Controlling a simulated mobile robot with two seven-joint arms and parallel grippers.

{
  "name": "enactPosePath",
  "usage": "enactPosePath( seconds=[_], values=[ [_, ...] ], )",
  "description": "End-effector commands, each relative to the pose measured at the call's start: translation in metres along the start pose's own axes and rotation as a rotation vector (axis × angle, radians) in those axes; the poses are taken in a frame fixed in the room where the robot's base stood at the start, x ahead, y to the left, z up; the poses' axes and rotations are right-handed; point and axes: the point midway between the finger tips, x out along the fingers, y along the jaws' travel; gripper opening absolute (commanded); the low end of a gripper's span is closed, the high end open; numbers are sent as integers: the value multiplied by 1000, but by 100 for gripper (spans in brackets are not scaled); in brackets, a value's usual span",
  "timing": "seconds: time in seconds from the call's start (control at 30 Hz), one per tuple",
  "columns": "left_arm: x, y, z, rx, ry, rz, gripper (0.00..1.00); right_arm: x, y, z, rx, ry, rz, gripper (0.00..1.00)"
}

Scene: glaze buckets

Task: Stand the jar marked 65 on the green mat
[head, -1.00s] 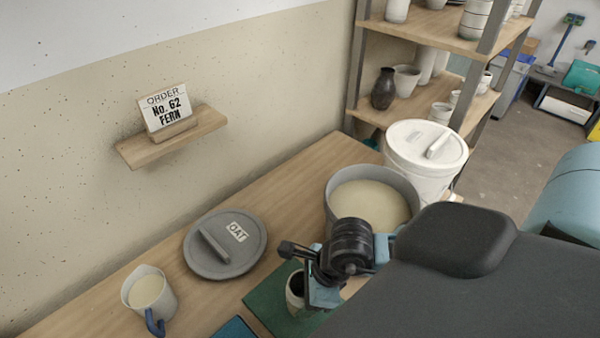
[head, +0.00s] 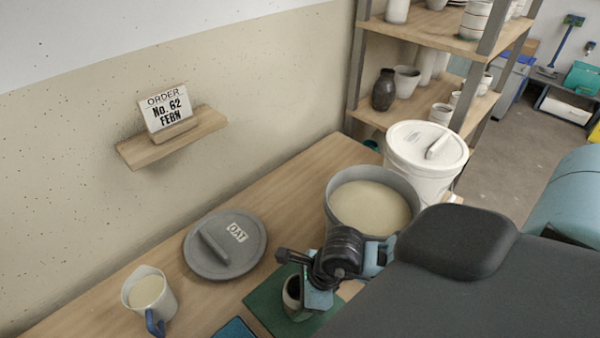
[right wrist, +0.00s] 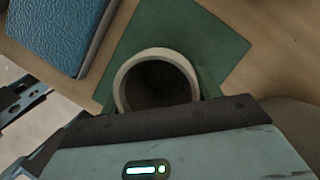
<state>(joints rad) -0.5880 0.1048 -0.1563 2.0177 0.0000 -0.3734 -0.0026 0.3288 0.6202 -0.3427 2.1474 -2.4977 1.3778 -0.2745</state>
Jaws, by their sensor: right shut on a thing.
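A pale jar (head: 291,293) with a dark inside is at the green mat (head: 262,302). In the right wrist view its round rim (right wrist: 122,88) is seen from above, with the green mat (right wrist: 205,38) around and beneath it. I cannot tell whether its base touches the mat. No number can be read on it. My right gripper (head: 306,293) is shut on the jar, and the gripper body hides its right side. My left gripper is not seen.
A grey bucket of pale glaze (head: 332,215) stands just behind my right gripper. A lidded white bucket (head: 415,175), a grey lid marked OAT (head: 205,265), a jug (head: 168,300) and a blue thing (head: 235,330) are nearby. An order card (head: 166,108) reads No. 62 Fern.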

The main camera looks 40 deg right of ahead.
Motion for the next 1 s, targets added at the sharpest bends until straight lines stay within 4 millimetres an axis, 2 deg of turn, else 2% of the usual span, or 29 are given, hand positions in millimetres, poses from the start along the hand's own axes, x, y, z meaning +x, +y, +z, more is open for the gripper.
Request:
enactPosePath(
  seconds=[0.03, 0.07, 0.2, 0.47, 0.63, 0.77, 1.0],
  values=[
    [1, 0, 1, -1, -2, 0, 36, 2, 0, -1, 0, 0, 0, 30],
    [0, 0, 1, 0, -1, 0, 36, 2, 0, -1, 0, 1, 0, 66],
    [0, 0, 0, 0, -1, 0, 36, 1, 0, -1, 0, 1, 0, 84],
    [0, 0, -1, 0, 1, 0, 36, 1, 0, 0, 0, 1, 0, 84],
    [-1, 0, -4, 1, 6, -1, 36, -10, -1, 0, -2, 1, -2, 84],
    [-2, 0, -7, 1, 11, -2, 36, -31, -1, 1, -3, 0, -4, 84],
    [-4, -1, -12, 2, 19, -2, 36, -80, -1, 0, -3, 1, -4, 84]
  ],
)
